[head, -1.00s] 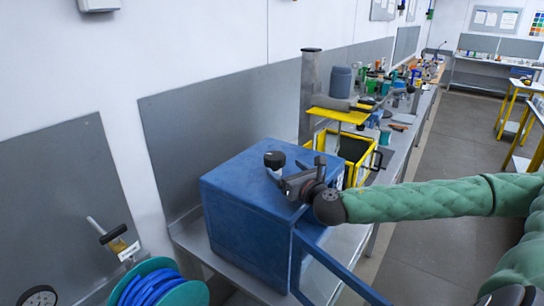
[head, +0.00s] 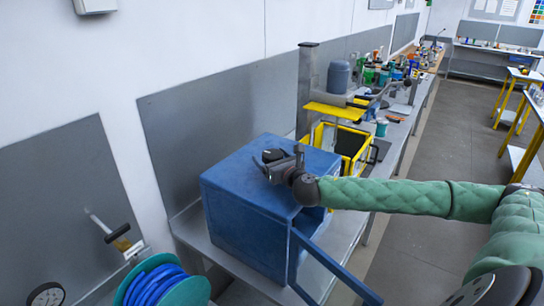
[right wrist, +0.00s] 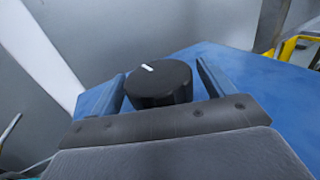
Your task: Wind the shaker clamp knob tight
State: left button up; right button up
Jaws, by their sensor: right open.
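The black clamp knob (right wrist: 160,83) stands on top of the blue shaker box (head: 235,195). It is round with a white mark on its top. In the head view the knob (head: 272,155) is partly hidden by my right gripper (head: 265,165). In the right wrist view the two blue-grey fingers are apart, one on each side of the knob. The right finger looks very close to the knob, and I cannot tell whether it touches. My left gripper is not in view.
The blue box's door (head: 325,262) hangs open toward the front right. Behind the box stands a yellow frame machine (head: 335,108) on the bench. A green reel with blue hose (head: 155,285) is at lower left. A grey wall panel (head: 215,125) rises behind the box.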

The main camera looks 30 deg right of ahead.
jog(key=shift+c, duration=0.2)
